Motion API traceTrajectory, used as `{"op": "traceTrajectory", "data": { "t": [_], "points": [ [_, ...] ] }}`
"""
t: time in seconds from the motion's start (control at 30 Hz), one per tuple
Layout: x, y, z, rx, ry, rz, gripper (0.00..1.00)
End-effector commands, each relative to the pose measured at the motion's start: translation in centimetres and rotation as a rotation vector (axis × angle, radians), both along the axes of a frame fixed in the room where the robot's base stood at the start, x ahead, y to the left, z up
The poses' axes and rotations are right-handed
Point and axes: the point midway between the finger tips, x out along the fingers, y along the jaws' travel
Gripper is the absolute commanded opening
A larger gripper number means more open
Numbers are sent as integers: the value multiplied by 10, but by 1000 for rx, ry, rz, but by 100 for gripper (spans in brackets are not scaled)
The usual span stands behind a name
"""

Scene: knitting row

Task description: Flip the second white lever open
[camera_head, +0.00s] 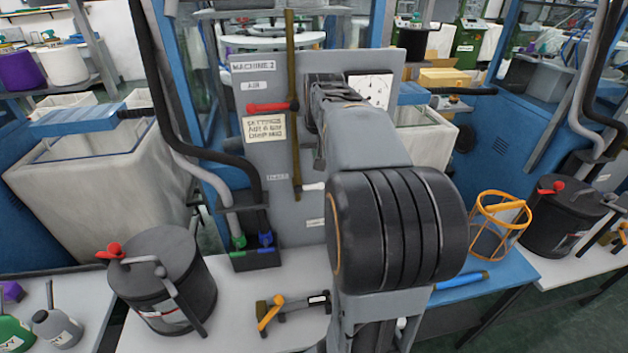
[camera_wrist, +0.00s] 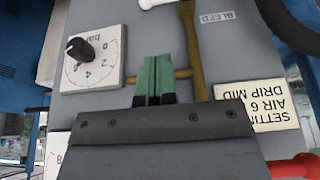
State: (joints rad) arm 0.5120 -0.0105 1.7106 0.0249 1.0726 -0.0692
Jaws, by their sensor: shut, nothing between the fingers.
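A grey panel (camera_head: 330,62) labelled MACHINE 2 stands upright behind my arm. One white lever (camera_head: 313,187) lies roughly level low on the panel, right of a small label. It also shows at the top edge of the wrist view (camera_wrist: 155,3), partly cut off, beside the BLEED label (camera_wrist: 217,17). I cannot see a second white lever. My gripper (camera_wrist: 155,78) is shut and empty, its green fingers in front of the panel near a brass pipe (camera_wrist: 192,45), apart from the white lever. My arm hides part of the panel in the head view.
A red lever (camera_head: 268,107) sits on the panel's left, above a settings card (camera_head: 265,128). A dial (camera_wrist: 92,55) is left of the fingers. Dark hoses (camera_head: 215,160) hang left.

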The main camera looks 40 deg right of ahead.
Motion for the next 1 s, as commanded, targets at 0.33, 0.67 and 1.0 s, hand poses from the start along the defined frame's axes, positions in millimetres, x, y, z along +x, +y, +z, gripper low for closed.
{"op": "traceTrajectory", "data": {
  "t": [0.33, 0.67, 1.0],
  "points": [
    [8, -3, -25, 2, 3, 1, 0],
    [29, -13, -83, 3, 4, 1, 0],
    [38, -18, -123, 1, 1, 1, 0]
  ]
}}
